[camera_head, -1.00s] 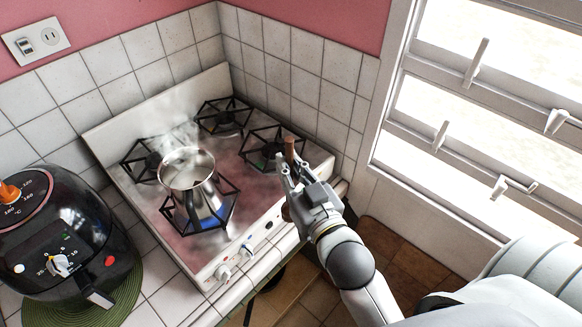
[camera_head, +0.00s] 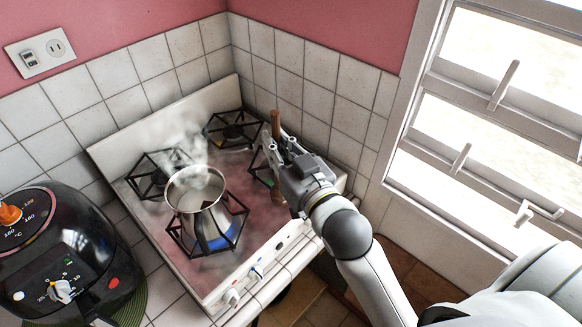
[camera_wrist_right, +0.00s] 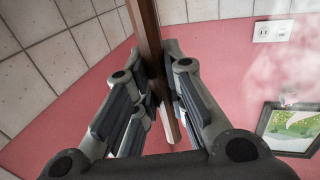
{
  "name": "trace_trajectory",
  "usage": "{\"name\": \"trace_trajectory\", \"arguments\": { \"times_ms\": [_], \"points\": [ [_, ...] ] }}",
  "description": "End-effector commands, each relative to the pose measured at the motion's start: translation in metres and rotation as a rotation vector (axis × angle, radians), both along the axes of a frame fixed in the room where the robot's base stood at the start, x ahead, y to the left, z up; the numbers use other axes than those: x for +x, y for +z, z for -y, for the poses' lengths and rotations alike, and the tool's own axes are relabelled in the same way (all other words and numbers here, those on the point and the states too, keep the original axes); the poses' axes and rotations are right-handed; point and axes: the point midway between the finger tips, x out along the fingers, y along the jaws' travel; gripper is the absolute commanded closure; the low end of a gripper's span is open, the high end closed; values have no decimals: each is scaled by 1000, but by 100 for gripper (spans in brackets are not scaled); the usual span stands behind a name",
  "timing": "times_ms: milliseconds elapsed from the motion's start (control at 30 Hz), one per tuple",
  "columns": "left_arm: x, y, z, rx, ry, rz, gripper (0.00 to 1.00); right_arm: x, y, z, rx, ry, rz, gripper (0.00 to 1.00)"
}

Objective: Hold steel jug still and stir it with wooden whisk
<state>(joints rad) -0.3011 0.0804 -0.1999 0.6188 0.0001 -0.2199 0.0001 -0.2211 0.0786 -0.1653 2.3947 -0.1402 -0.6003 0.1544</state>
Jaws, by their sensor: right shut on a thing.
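The steel jug (camera_head: 197,200) stands upright on the front burner of the stove, with a blue flame under it and steam rising from its open top. My right gripper (camera_head: 276,146) is over the right side of the stove, to the right of the jug and apart from it. It is shut on the brown wooden whisk (camera_head: 276,125), whose handle sticks up above the fingers. In the right wrist view the whisk (camera_wrist_right: 148,45) runs between the fingers of the right gripper (camera_wrist_right: 158,88). The whisk's lower end is mostly hidden behind the gripper. My left gripper is not in view.
The stove (camera_head: 270,236) has several black grates and front knobs. A black air fryer (camera_head: 62,262) stands at the left on a green mat (camera_head: 133,300). Tiled walls close off the back, and a window (camera_head: 480,110) is at the right.

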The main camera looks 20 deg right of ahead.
Motion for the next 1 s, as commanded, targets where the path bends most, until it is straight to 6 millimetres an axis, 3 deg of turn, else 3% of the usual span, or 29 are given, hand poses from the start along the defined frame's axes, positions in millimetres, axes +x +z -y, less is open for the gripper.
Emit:
{"name": "trace_trajectory", "arguments": {
  "times_ms": [33, 267, 500, 700, 800, 1000],
  "points": [
    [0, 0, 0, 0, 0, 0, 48, 8, 17, -5, -6, 27, 14, 100],
    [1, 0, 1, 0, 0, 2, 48, 33, 73, -32, -6, 166, 10, 100],
    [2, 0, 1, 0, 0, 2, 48, 45, 121, -85, -6, 377, 4, 100],
    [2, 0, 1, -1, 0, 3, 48, 44, 143, -140, -3, 571, 1, 100],
    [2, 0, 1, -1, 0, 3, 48, 42, 147, -158, -2, 637, -1, 100],
    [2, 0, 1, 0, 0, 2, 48, 39, 146, -172, 1, 688, -4, 100]
  ]
}}
